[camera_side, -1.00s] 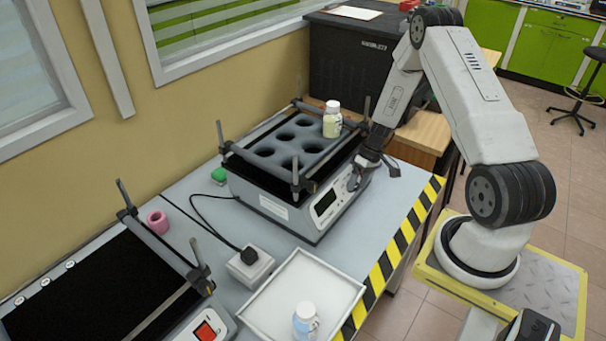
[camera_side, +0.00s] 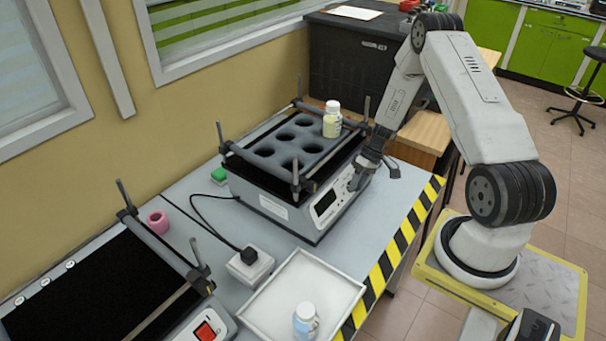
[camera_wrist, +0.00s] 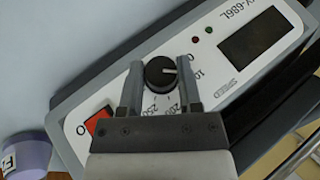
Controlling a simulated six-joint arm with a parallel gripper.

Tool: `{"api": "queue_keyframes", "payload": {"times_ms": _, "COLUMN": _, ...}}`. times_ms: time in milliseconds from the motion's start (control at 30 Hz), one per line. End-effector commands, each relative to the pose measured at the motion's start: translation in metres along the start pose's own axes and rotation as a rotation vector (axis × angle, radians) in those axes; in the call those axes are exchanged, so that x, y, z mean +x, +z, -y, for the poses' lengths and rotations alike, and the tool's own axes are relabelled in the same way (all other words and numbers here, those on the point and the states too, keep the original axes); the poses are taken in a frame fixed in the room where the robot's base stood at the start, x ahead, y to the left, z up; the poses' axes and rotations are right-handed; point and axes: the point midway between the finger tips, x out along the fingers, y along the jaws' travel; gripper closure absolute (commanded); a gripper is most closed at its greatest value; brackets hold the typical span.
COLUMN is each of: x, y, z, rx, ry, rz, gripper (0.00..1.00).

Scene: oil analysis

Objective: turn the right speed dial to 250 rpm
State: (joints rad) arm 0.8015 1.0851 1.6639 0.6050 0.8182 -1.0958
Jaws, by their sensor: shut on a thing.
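The right speed dial (camera_wrist: 161,74) is a black round knob on the white front panel of the right shaker (camera_side: 295,225). In the wrist view its white pointer line points right, with printed numbers beside and below it, partly covered by my gripper. My gripper (camera_wrist: 162,80) is shut on the dial, one finger on each side. In the side view my gripper (camera_side: 357,183) reaches the shaker's front panel, and the dial is too small to make out there. The panel's screen (camera_wrist: 258,35) is dark.
A red switch (camera_wrist: 98,121) sits near the dial. A capped bottle (camera_side: 332,122) stands in the shaker's holder rack. A white tray (camera_side: 272,290) with another bottle (camera_side: 306,322) is in front. A second shaker (camera_side: 90,290) stands at left. Striped tape marks the table edge.

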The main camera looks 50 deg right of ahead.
Motion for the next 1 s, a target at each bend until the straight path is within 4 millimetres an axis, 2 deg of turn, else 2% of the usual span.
{"api": "queue_keyframes", "payload": {"times_ms": 300, "x": 0.0005, "y": 0.0008, "z": -0.0012, "rx": 0.079, "ry": -0.148, "rz": -0.010, "gripper": 1.00}}
{"api": "queue_keyframes", "payload": {"times_ms": 600, "x": 0.0003, "y": 0.0006, "z": -0.0008, "rx": 0.082, "ry": -0.155, "rz": -0.011, "gripper": 1.00}}
{"api": "queue_keyframes", "payload": {"times_ms": 633, "x": 0.0003, "y": 0.0006, "z": -0.0008, "rx": 0.082, "ry": -0.154, "rz": -0.011, "gripper": 0.53}}
{"api": "queue_keyframes", "payload": {"times_ms": 733, "x": 0.0002, "y": 0.0006, "z": -0.0008, "rx": 0.082, "ry": -0.154, "rz": -0.011, "gripper": 0.22}}
{"api": "queue_keyframes", "payload": {"times_ms": 1000, "x": 0.0001, "y": 0.0003, "z": -0.0011, "rx": 0.082, "ry": -0.152, "rz": -0.011, "gripper": 0.22}}
